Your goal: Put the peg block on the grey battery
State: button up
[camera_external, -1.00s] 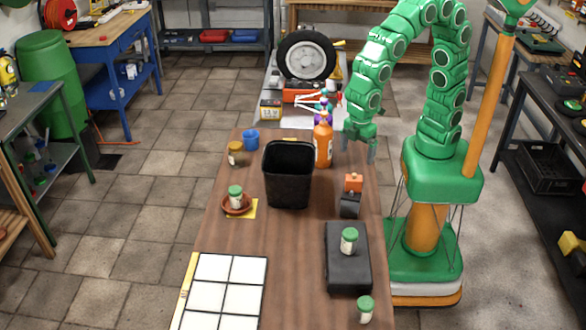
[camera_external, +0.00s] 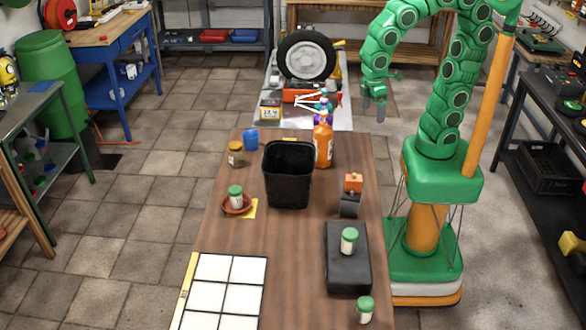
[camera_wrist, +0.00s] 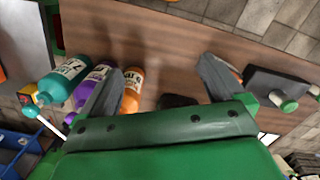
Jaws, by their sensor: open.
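An orange block with small raised parts (camera_external: 353,182) sits on the right side of the brown table, and I take it for the peg block. A dark grey block (camera_external: 349,205), probably the grey battery, is just in front of it. I cannot tell whether the two touch. My gripper (camera_external: 375,108) is open and empty, raised beyond the table's far right corner. In the wrist view its two fingers (camera_wrist: 160,88) are spread wide with nothing between them. A dark shape partly hidden by my gripper there is unclear.
A black bin (camera_external: 288,175) and an orange bottle (camera_external: 323,146) stand near the table's far end. A dark flat box (camera_external: 347,275) carries a green-lidded jar (camera_external: 349,240). A white gridded tray (camera_external: 222,283) lies front left. The table's middle is clear.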

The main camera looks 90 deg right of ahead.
jog(key=s+d+m, duration=0.5)
jog(key=s+d, duration=0.4)
jog(key=s, duration=0.2)
jog(key=shift+s+d+r+g, duration=0.15)
jog(key=shift+s+d+g, duration=0.15)
jog(key=shift+g, duration=0.1)
dwell(0.5)
